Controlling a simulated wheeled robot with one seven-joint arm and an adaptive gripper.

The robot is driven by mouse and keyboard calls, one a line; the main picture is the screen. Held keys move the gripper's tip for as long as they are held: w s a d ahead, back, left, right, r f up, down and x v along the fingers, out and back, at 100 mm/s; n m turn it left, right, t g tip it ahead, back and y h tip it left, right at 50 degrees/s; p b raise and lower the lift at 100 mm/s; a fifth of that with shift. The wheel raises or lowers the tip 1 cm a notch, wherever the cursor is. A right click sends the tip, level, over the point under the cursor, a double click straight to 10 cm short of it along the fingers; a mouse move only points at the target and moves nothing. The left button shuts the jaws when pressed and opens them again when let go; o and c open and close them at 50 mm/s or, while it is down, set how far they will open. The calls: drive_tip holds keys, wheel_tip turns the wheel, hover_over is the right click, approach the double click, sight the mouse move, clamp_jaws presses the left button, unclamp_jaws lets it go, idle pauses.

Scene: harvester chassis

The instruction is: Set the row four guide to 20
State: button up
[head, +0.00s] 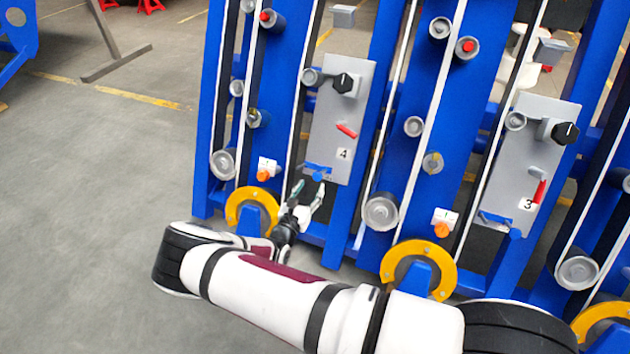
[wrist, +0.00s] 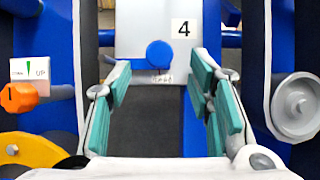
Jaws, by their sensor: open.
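The row four plate (head: 328,130) is grey and carries a 4 label (head: 344,154), also seen in the wrist view (wrist: 184,29). A blue part (head: 317,170) sits at its lower end; in the wrist view it shows a round blue face (wrist: 158,54) above a small label (wrist: 162,78) too small to read. Which part is the guide I cannot tell for sure. My gripper (head: 308,188) is open and empty just below and in front of the blue part. In the wrist view its teal-padded fingers (wrist: 160,88) stand apart, with the blue face beyond and between them.
A black knob (head: 344,83) and a red lever (head: 346,131) are on the row four plate. An orange knob (wrist: 20,97) beside an UP label (wrist: 32,71) is left of my gripper. A yellow ring (head: 251,194) is close by. The row three plate (head: 515,160) stands right.

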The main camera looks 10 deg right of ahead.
drive_tip(key=shift+v, duration=2.65)
